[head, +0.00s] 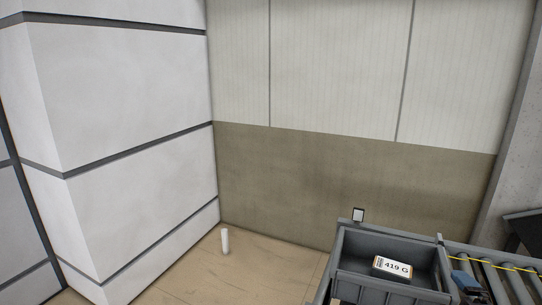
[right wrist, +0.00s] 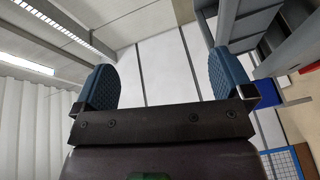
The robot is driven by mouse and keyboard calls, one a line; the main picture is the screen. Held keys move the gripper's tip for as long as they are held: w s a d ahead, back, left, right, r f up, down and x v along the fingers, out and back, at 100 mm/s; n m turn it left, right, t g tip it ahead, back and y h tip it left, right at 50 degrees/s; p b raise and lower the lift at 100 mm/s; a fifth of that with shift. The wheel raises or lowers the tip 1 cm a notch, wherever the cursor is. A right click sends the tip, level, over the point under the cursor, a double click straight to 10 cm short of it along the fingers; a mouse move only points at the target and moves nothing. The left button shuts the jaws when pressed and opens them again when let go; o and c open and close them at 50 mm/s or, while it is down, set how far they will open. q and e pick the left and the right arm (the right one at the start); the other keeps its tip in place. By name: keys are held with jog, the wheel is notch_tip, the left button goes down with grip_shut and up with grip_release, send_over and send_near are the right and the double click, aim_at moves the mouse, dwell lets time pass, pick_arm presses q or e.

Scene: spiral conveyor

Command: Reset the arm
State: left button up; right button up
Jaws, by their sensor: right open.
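My right gripper (right wrist: 160,72) shows in the right wrist view with its two blue ribbed fingers wide apart. Nothing is between the fingers, only the white wall panels beyond. In the head view a small blue part at the lower right, by the rollers, looks like a finger of it, but I cannot tell for sure. My left gripper is in neither view.
A grey bin (head: 349,272) at the lower right of the head view holds a white box (head: 392,267) marked "419 G". A roller conveyor (head: 512,272) adjoins it on the right. A white post (head: 225,241) stands on open floor near the wall.

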jog(key=s+a+f+m+g, duration=0.4)
jog(key=s+f+m+g, duration=0.35)
jog(key=s, duration=0.35)
jog(key=s+a+f+m+g, duration=0.55)
jog(key=s+m, duration=0.25)
jog(key=s, duration=0.4)
jog(key=w+f+t+b, duration=0.3)
jog(key=f+b, duration=0.2)
jog(key=f, duration=0.6)
jog(key=w+f+n+t+b, duration=0.1)
jog(key=w+f+t+b, duration=0.3)
jog(key=f, duration=0.7)
jog(key=shift+d+y+b, duration=0.35)
jog(key=shift+y+b, duration=0.05)
jog(key=shift+b, duration=0.1)
jog(key=shift+w, duration=0.1)
